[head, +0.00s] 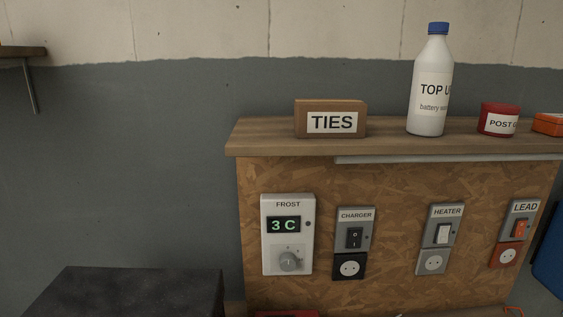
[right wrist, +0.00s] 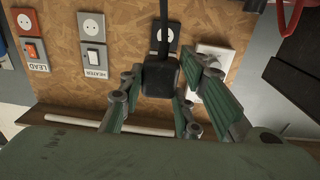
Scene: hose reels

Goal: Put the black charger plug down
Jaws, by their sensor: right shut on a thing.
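The black charger plug (right wrist: 161,76) is between the fingers of my right gripper (right wrist: 163,70) in the right wrist view, with its dark cord (right wrist: 163,25) running to the top edge. The gripper is shut on it. In that view, which is upside down, the plug is in front of the board. The black CHARGER socket (head: 349,267) shows bare in the head view, below its grey switch (head: 355,237). Neither gripper shows in the head view, and my left gripper is in no view.
A wooden shelf (head: 400,146) tops the chipboard, holding a TIES box (head: 331,119), a white bottle (head: 431,90) and a red tin (head: 498,119). The FROST unit (head: 287,234) is left of CHARGER; HEATER (head: 437,240) and LEAD (head: 512,235) are right. A dark flat-topped block (head: 130,290) stands lower left.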

